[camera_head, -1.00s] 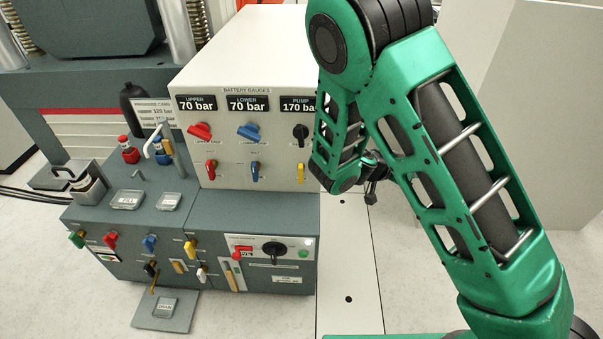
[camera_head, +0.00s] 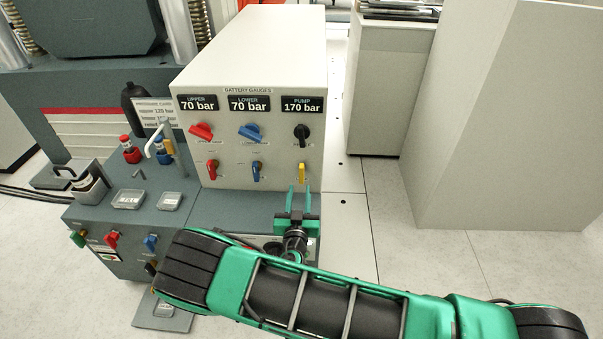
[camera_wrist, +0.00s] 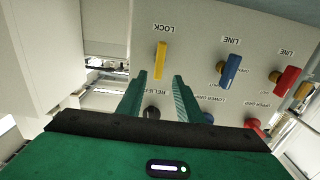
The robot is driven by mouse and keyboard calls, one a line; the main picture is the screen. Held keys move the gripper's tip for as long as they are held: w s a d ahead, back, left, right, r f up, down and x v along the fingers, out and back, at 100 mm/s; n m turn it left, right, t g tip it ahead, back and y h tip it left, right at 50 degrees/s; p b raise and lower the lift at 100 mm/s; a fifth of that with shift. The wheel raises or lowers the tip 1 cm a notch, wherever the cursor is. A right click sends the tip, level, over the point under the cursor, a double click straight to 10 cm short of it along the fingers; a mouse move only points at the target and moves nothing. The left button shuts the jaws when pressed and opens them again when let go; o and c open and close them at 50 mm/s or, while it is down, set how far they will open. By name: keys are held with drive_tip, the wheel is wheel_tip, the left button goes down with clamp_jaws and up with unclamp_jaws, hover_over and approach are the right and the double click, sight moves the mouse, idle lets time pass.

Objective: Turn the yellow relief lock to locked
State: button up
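The yellow relief lock (camera_head: 302,173) is a small lever at the lower right of the gauge box's front, under the black pump knob. It stands upright in the head view. In the wrist view, where the panel appears upside down, the yellow lever (camera_wrist: 160,60) points along the picture's height beside the word LOCK. My gripper (camera_head: 299,189) is open and empty, with its fingers pointing toward the panel just below the lever. In the wrist view the fingertips (camera_wrist: 159,77) are spread on either side of the lever's line. I cannot tell the exact gap to it.
A blue lever (camera_head: 256,171) and a red lever (camera_head: 211,169) sit left of the yellow one. The black pump knob (camera_head: 302,134) is above it. The dark bench top (camera_head: 235,208) lies below the box. Open floor is to the right, before a grey cabinet (camera_head: 500,130).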

sight(301, 174)
drive_tip(key=w, duration=1)
drive_tip(key=shift+w+d, duration=0.15)
drive_tip(key=shift+d, duration=0.1)
clamp_jaws()
